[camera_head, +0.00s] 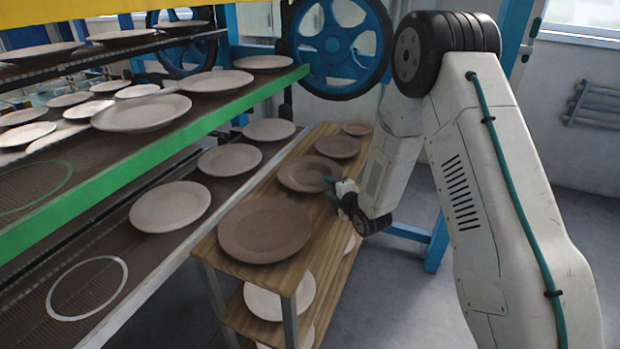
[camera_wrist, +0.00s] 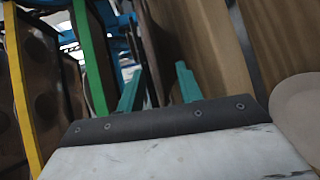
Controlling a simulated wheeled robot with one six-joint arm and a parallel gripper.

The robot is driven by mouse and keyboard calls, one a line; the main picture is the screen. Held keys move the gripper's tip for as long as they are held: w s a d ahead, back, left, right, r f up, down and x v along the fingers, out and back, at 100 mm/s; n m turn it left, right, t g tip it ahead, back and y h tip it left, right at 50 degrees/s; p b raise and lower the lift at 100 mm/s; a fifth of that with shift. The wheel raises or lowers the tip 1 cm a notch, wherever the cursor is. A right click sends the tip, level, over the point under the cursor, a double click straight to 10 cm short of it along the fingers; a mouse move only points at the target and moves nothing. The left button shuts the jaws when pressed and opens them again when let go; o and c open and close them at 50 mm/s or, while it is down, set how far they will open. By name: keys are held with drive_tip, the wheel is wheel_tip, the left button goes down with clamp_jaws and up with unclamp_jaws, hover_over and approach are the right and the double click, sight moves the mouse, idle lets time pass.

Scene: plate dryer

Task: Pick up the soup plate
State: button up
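Several brown clay plates stand in a row on the wooden cart top: a large one (camera_head: 264,229) in front, a medium one (camera_head: 305,174) behind it, then a smaller one (camera_head: 337,147) and a small one (camera_head: 357,129) at the back. I cannot tell for sure which is the soup plate. My gripper (camera_head: 333,188) is low at the right rim of the medium plate; touching or apart cannot be told. In the wrist view its two teal fingers (camera_wrist: 158,87) are apart, with no plate clearly held between them.
The wooden cart (camera_head: 330,205) has lower shelves with pale plates; one pale plate (camera_wrist: 300,112) shows in the wrist view. The dryer rack with a green-edged shelf (camera_head: 170,145) and more plates stands left. Blue wheels (camera_head: 340,45) are behind. Floor right of the cart looks clear.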

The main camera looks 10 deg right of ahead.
drive_tip(key=shift+w+a+f, duration=0.1)
drive_tip(key=shift+w, duration=0.25)
clamp_jaws()
